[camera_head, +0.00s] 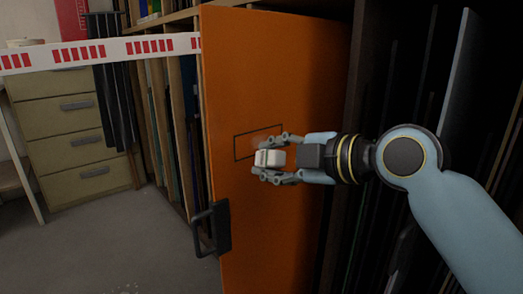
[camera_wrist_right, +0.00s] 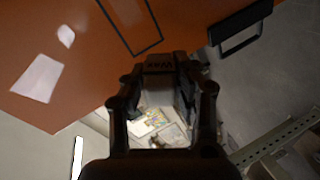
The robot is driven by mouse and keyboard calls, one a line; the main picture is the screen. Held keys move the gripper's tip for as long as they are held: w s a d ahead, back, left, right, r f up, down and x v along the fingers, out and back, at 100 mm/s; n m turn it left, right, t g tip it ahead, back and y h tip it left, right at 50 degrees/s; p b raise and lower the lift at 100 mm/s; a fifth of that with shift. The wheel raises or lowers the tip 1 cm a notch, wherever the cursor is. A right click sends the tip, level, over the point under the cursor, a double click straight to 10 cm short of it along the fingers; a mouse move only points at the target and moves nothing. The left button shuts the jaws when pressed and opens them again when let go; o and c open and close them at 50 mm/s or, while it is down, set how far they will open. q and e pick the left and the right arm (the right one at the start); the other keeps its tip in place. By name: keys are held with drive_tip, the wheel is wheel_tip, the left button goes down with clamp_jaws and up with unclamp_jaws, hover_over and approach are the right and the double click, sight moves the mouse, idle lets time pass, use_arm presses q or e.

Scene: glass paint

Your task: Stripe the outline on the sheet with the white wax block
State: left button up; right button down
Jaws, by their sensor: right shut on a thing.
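The orange sheet (camera_head: 262,235) stands upright in the rack. A thin dark rectangular outline (camera_head: 235,148) is drawn on it; its lower part shows in the wrist view (camera_wrist_right: 131,54). My right gripper (camera_head: 272,160) is shut on the white wax block (camera_head: 268,158), just below and right of the outline's middle. The fingers and block hide part of the outline's right side. Whether the block touches the sheet I cannot tell. In the wrist view the block's dark-looking side (camera_wrist_right: 160,66) sits between the fingertips. No clear white stripe shows inside the outline. My left gripper is out of view.
A black handle (camera_head: 222,228) is fixed at the sheet's lower left edge. Dark sheets (camera_head: 400,90) fill the rack at right. A red-and-white tape (camera_head: 85,52) crosses the left, before a drawer cabinet (camera_head: 75,125).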

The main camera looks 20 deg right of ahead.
sight(281, 166)
drive_tip(key=shift+s+d, duration=0.1)
drive_tip(key=shift+s, duration=0.15)
drive_tip(key=shift+s+d, duration=0.25)
drive_tip(key=shift+s, duration=0.5)
drive_tip(key=shift+s+d, duration=0.25)
drive_tip(key=shift+s, duration=0.45)
